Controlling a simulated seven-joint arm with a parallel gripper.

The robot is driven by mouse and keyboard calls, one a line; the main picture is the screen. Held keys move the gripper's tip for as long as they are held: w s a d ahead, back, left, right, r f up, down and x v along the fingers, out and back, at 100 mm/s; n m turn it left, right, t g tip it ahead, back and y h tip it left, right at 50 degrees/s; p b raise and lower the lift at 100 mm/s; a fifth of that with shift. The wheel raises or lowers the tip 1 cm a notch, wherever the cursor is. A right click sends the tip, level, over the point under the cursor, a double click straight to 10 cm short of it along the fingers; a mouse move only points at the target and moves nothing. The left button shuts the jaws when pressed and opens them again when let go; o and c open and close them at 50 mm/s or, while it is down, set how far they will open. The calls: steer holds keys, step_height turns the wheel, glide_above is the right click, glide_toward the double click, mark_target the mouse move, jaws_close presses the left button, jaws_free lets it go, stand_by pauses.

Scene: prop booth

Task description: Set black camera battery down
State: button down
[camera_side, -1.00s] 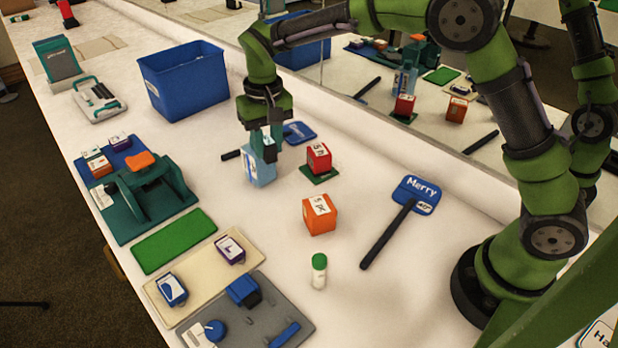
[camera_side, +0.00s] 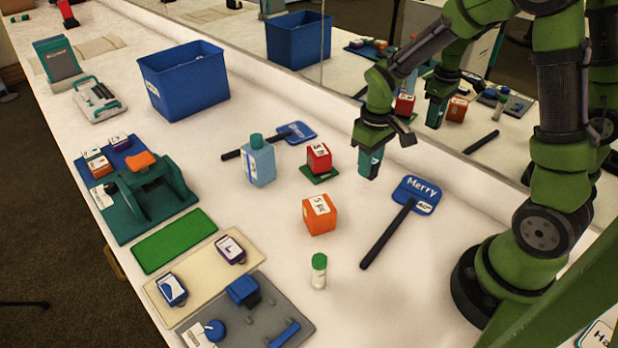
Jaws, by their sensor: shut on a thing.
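My gripper (camera_side: 370,163) hangs above the white table, right of the red box and above the far end of the Merry paddle. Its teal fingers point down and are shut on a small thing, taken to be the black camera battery. The fingers hide nearly all of it, so its shape and label cannot be read. The fingertips look a little above the table top.
Near the gripper are a red box (camera_side: 319,157) on a green base, an orange box (camera_side: 319,214), a light blue bottle (camera_side: 258,163) and the Merry paddle (camera_side: 416,195). A green mat (camera_side: 172,240), cream tray (camera_side: 202,285) and blue bin (camera_side: 184,80) lie left. A mirror stands behind.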

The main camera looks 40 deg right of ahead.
steer(key=shift+f, duration=1.9)
steer(key=shift+f, duration=0.15)
steer(key=c, duration=0.8)
jaws_free()
